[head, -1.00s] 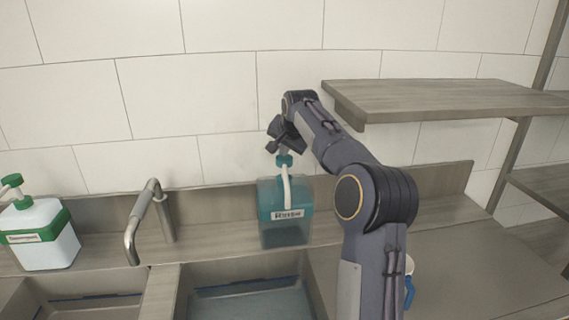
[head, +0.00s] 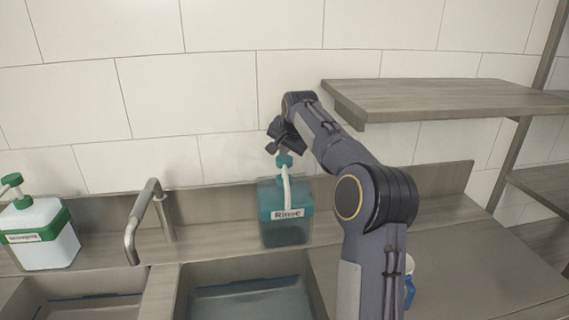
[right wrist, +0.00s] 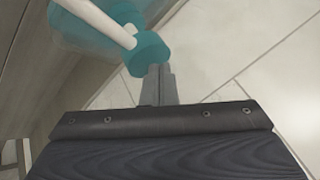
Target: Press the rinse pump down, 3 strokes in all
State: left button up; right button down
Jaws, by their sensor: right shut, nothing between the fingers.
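The rinse pump bottle (head: 286,226) is teal and see-through, with a white label reading "Rinse". It stands upright on the ledge behind the sinks. Its teal pump head (head: 284,160) and white spout rise from the top; they also show in the right wrist view (right wrist: 148,54). My right gripper (head: 281,150) is shut and empty, pointing down with its fingertips at the top of the pump head. In the right wrist view the closed fingertips (right wrist: 158,72) meet the edge of the teal head. Whether they press on it I cannot tell. My left gripper is not in view.
A white and green pump bottle (head: 43,236) stands at the far left. A metal faucet (head: 140,222) rises between the bottles. Two sinks lie in front, the right one (head: 250,298) holding bluish water. A shelf (head: 440,100) juts out at right, near my right arm.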

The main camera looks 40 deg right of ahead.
jog(key=shift+f, duration=0.65)
jog(key=shift+r, duration=0.15)
dwell(0.4)
jog(key=shift+r+p, duration=0.6)
notch_tip(320, 180, up, 6)
jog(key=p, duration=0.6)
jog(key=shift+r, duration=0.15)
jog(key=shift+w+a, duration=0.1)
dwell(2.1)
